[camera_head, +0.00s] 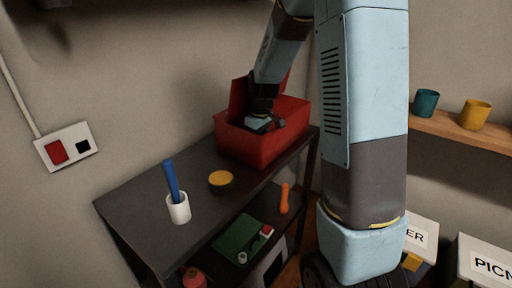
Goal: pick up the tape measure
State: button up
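A round, low object with a yellow top and dark side (221,180) lies on the dark workbench (205,205); it may be the tape measure, but I cannot be sure. My gripper (264,124) is at the open red toolbox (262,148) at the back right end of the bench, right of and behind the round object and well apart from it. My gripper's fingertips are small and dark against the box, so I cannot tell if they are open or shut. The inside of the box is mostly hidden.
A white cup (178,208) holding a blue rod stands left on the bench. An orange-handled item (284,198) and a green mat (238,236) are on the lower shelf. My arm hides part of the right side. A wall shelf (455,131) bears two cups.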

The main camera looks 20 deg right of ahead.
jog(key=c, duration=1.3)
jog(key=shift+o, duration=0.2)
jog(key=shift+r, duration=0.15)
